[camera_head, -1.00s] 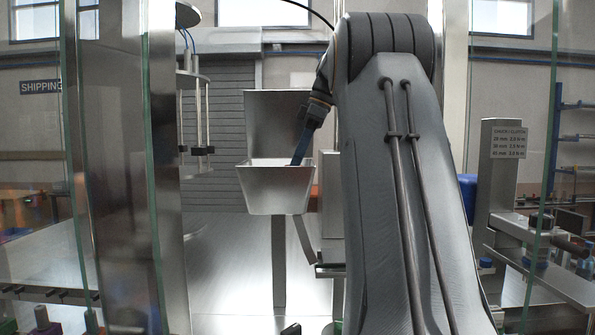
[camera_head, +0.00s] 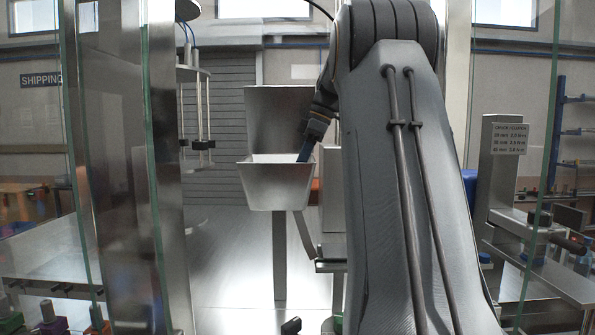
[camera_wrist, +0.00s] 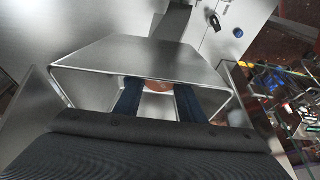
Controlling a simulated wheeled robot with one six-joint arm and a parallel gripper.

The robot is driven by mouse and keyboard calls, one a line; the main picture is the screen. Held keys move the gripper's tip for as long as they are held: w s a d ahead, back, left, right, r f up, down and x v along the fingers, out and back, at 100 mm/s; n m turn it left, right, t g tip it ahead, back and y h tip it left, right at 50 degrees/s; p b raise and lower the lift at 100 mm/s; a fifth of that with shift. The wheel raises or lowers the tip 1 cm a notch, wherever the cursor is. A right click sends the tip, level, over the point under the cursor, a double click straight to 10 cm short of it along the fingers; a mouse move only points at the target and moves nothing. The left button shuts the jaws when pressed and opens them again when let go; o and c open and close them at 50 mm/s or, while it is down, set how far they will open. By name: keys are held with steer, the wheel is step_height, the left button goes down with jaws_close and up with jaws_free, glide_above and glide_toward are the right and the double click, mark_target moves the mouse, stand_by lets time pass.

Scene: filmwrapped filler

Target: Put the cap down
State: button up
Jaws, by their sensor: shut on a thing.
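My gripper (camera_head: 304,155) reaches down into the open top of a metal hopper (camera_head: 276,186) in the head view. In the wrist view its two dark blue fingers (camera_wrist: 156,102) extend under the hopper's near rim (camera_wrist: 140,62). A rounded reddish-brown thing, apparently the cap (camera_wrist: 158,86), shows between the fingertips, and the gripper is shut on it. The cap is partly hidden by the hopper's rim in the wrist view, and hidden inside the hopper in the head view. I cannot tell whether it touches the hopper floor.
The hopper's tall back plate (camera_head: 278,118) rises behind the fingers. A metal post (camera_head: 279,255) stands below. In the wrist view a blue round piece (camera_wrist: 238,32) and a black fitting (camera_wrist: 215,22) lie on the metal deck. A sign-bearing column (camera_head: 492,165) stands at the right.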

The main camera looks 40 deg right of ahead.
steer(key=shift+f, duration=0.15)
steer(key=o, duration=1)
steer(key=shift+r, duration=0.3)
steer(key=b+v, duration=0.1)
steer(key=v, duration=1)
steer(key=shift+v, duration=0.85)
steer(key=shift+a, duration=0.1)
steer(key=shift+s, duration=0.1)
